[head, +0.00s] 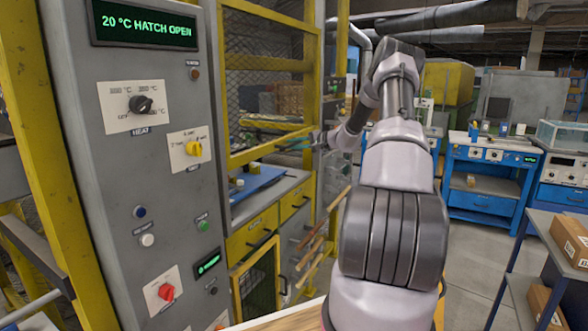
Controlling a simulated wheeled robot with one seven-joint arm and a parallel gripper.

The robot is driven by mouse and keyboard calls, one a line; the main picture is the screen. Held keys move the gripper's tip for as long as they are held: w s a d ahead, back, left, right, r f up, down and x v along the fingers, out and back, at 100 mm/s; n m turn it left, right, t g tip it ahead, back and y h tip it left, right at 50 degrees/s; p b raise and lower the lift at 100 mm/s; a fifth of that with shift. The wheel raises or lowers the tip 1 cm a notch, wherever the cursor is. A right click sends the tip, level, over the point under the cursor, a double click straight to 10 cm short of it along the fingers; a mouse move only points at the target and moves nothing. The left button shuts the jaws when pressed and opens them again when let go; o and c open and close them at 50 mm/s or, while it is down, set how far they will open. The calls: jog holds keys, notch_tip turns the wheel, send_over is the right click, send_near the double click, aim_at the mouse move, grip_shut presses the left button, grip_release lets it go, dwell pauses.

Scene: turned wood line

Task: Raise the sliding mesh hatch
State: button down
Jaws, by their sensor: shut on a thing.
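The sliding mesh hatch (262,92) has a yellow frame with wire mesh and stands in the yellow machine frame left of my arm. Its lower yellow bar is above the bench opening, and there is open space below it. My gripper (302,142) is small in the head view, at the right part of this lower bar, and is shut on the hatch there. The exact finger contact is too small to make out. A green display (146,28) on the grey control cabinet reads "20 °C HATCH OPEN".
The grey control cabinet (122,200) with knobs and buttons stands close at left. Under the hatch are a blue plate (258,180) and yellow drawers (252,232). A blue workbench (488,165) and a shelf with cardboard boxes (572,240) stand at right. Grey floor shows between.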

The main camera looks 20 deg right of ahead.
send_near(283, 76)
jog(key=x, duration=0.5)
jog(key=shift+w+d, duration=0.1)
jog(key=c, duration=0.8)
grip_release()
jog(key=v, duration=1)
jog(key=shift+s+d, duration=0.2)
jog(key=shift+s, duration=0.1)
